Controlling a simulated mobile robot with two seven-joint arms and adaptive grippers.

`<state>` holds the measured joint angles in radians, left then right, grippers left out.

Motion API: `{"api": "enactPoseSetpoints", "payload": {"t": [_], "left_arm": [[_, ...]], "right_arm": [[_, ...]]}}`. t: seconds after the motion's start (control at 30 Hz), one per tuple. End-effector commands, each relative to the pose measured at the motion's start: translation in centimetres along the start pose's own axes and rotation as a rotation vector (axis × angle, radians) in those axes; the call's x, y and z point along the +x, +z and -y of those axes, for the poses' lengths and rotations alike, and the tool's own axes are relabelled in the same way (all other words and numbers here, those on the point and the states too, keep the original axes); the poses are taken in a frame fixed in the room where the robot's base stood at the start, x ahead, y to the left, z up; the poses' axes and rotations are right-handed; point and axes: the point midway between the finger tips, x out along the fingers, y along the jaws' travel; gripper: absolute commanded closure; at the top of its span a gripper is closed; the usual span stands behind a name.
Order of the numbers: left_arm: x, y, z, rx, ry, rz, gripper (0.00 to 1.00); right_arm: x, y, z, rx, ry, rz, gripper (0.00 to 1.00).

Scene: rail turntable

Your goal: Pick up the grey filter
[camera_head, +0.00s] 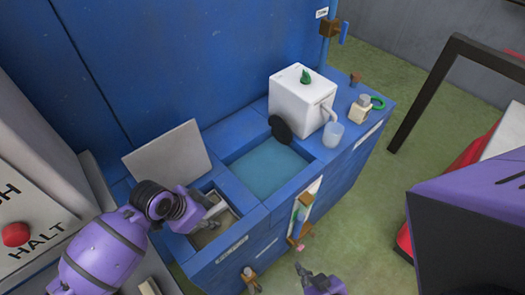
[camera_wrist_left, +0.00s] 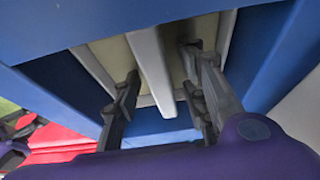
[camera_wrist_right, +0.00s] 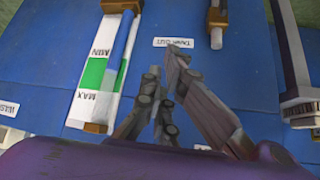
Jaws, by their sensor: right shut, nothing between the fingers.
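A light grey slab, which looks like the grey filter (camera_wrist_left: 152,68), stands in a pale-floored compartment in the left wrist view. My left gripper (camera_wrist_left: 162,100) is open, with one finger on each side of the slab and gaps visible. In the head view my left gripper (camera_head: 213,211) reaches into the small open compartment (camera_head: 232,228) and hides much of its inside. My right gripper (camera_head: 318,284) is shut and empty in front of the cabinet; it also shows in the right wrist view (camera_wrist_right: 163,90).
A grey lid (camera_head: 167,160) stands open behind the compartment. A water basin (camera_head: 265,170) lies to its right, with a white box (camera_head: 302,100), a dark disc (camera_head: 280,129) and a clear cup (camera_head: 333,134) beside it. A level gauge (camera_wrist_right: 105,75) is on the front.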

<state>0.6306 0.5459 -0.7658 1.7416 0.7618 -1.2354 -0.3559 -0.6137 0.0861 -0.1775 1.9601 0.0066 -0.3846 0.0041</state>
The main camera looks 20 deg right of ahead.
Motion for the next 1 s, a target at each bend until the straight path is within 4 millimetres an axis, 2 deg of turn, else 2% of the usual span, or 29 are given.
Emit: {"api": "enactPoseSetpoints", "payload": {"t": [0.23, 0.8, 1.0], "left_arm": [[-0.22, -0.10, 0.13, 0.001, -0.003, -0.001, 0.61], [0.21, 0.07, 0.09, 0.000, -0.003, -0.001, 0.61], [0.21, 0.08, 0.09, 0.000, -0.002, -0.001, 0.86]], "right_arm": [[-0.67, 0.81, -0.17, 0.004, 0.005, 0.014, 1.00], [-0.71, 0.77, -0.19, 0.005, 0.005, 0.013, 1.00], [-0.69, 0.89, -0.20, 0.005, 0.005, 0.015, 1.00]]}}
